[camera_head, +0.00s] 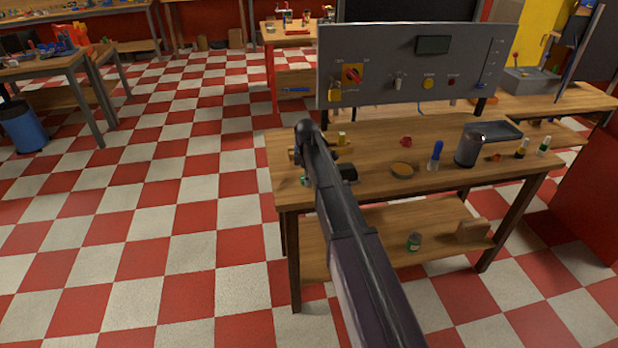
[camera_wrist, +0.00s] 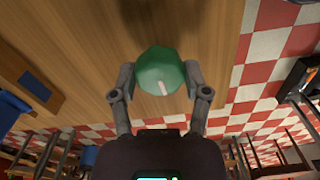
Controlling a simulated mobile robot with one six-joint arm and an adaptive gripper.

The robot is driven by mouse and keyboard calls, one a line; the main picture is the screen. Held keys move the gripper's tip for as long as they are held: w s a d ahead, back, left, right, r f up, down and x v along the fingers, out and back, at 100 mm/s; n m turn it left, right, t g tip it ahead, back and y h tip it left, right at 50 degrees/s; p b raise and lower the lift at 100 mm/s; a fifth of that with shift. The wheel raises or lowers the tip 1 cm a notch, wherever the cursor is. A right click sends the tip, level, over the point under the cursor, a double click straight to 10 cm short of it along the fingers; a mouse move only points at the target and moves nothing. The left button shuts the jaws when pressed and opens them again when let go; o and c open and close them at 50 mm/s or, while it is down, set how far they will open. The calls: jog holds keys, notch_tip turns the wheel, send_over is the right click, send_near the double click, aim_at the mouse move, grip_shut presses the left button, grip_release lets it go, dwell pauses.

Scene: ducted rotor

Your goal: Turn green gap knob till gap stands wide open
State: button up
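The green gap knob (camera_wrist: 158,68) fills the middle of the wrist view, with a white pointer mark toward its lower edge. My gripper (camera_wrist: 160,72) has one finger on each side of it, and both fingertips appear to touch its rim. In the head view a small green patch (camera_head: 304,181) shows at the left end of the wooden workbench (camera_head: 375,215), beside my arm. My arm hides most of the device there, and the gap cannot be made out.
A grey control panel (camera_head: 375,60) stands behind the bench. A red knob (camera_head: 406,142), a round dish (camera_head: 402,169), a blue-handled tool (camera_head: 435,158) and a dark canister (camera_head: 468,149) stand to the right of my arm. The checkered floor left of the bench is clear.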

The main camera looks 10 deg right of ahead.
jog(key=shift+c, duration=0.8)
jog(key=shift+d, duration=0.3)
jog(key=shift+a, duration=0.2)
